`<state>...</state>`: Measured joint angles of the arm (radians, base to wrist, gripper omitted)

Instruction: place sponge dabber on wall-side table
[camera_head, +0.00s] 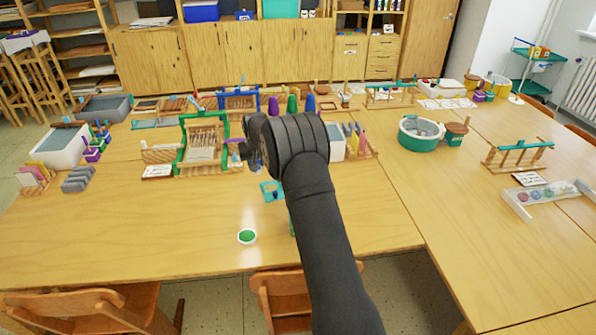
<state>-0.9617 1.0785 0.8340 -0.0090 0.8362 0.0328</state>
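My arm reaches in from the bottom and its dark wrist hangs over the middle of the near table (130,230). My gripper (250,155) shows only as a small dark part at the left of the wrist; its fingers are too hidden to tell open from shut. I cannot make out a sponge dabber for certain. A small teal holder (270,191) with a dark item lies just below the wrist. A second table (490,240) joins on the right, towards the wall with the radiator.
A green loom frame (204,143) stands left of the wrist. Purple and green cones (292,105) stand behind it. A round green tub (420,131) and a clear tray (548,198) are on the right. The front left tabletop is clear; chairs (85,308) stand in front.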

